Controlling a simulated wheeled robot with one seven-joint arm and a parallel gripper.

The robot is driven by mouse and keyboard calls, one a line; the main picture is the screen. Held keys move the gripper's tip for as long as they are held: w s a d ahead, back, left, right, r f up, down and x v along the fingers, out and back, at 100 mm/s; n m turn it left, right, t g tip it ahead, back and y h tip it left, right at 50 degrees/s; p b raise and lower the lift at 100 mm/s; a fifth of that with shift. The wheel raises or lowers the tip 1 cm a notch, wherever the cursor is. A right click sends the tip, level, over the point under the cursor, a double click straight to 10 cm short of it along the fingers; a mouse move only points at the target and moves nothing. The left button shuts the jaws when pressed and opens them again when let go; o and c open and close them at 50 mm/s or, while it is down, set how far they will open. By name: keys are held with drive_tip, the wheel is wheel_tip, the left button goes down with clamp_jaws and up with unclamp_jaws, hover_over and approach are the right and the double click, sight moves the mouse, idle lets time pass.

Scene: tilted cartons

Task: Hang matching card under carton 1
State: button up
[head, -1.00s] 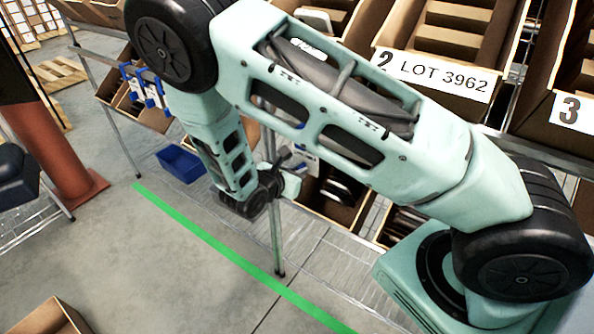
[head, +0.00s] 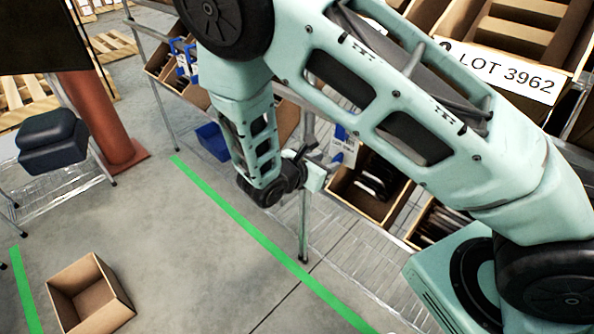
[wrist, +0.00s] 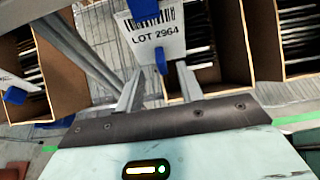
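A white card (wrist: 152,36) with a barcode and "LOT 2964" hangs at a blue clip (wrist: 161,62) in the wrist view. My gripper (wrist: 158,88) has its two fingers wide apart below the card. The card's lower part shows between the fingertips, and I cannot tell whether they touch it. In the head view my gripper (head: 308,165) is by the rack's front, left of a blue and white card holder (head: 345,146). A carton labelled "LOT 3962" (head: 507,72) sits tilted on the upper shelf. Carton 1 is not identifiable; my arm hides part of the shelf.
Lower cartons (head: 368,192) with dark items stand behind the gripper. A blue bin (head: 213,141) and more blue holders (head: 184,58) are further left. An open carton (head: 90,295) lies on the floor, left of the green line (head: 240,222). A rack leg (head: 304,225) stands below the gripper.

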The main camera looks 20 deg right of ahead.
drive_tip(key=v, duration=1.2)
drive_tip(key=shift+s+a+r+b, duration=0.2)
drive_tip(key=shift+b, duration=0.15)
drive_tip(key=s+a+r+m+g+y, duration=0.2)
drive_tip(key=s+r+m+y, duration=0.4)
drive_tip(key=s, duration=0.3)
drive_tip(key=s+a+r+m+g+y+p, duration=0.1)
drive_tip(key=s+a+r+m+g+y, duration=0.1)
drive_tip(key=s+r+m+y, duration=0.4)
drive_tip(key=s+m+g+y, duration=0.1)
drive_tip(key=s+m, duration=0.1)
drive_tip(key=s, duration=0.2)
drive_tip(key=shift+s+a+m, duration=0.25)
drive_tip(key=shift+a+m, duration=0.05)
drive_tip(key=shift+m, duration=0.1)
